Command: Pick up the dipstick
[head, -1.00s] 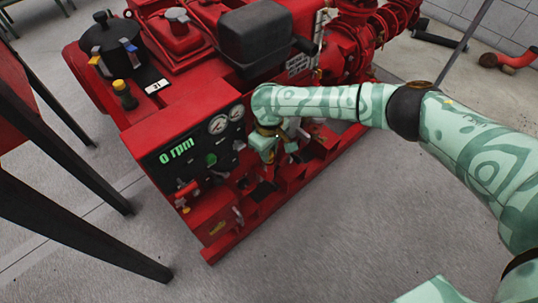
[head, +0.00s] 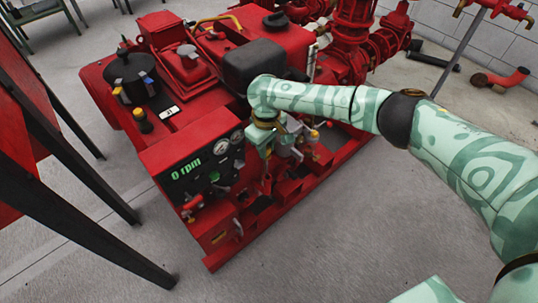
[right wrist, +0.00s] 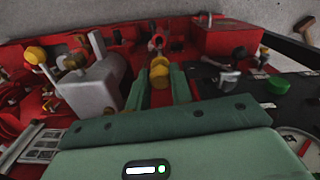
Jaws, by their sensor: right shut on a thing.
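The dipstick (right wrist: 159,72) shows in the right wrist view as a yellow, ridged grip between the two green fingers. My right gripper (right wrist: 160,84) is shut on it, with one finger on each side. The dipstick's lower part is hidden, so I cannot tell how far it is out of its tube. In the head view my right gripper (head: 267,168) points down beside the right end of the control panel, over the red pumpset (head: 190,125). My left gripper is not in view.
The control panel (head: 205,165) reads 0 rpm. A grey container with a yellow cap (right wrist: 95,85) stands left of the fingers in the wrist view. Dark table legs (head: 90,225) stand at the left. The floor in front is clear.

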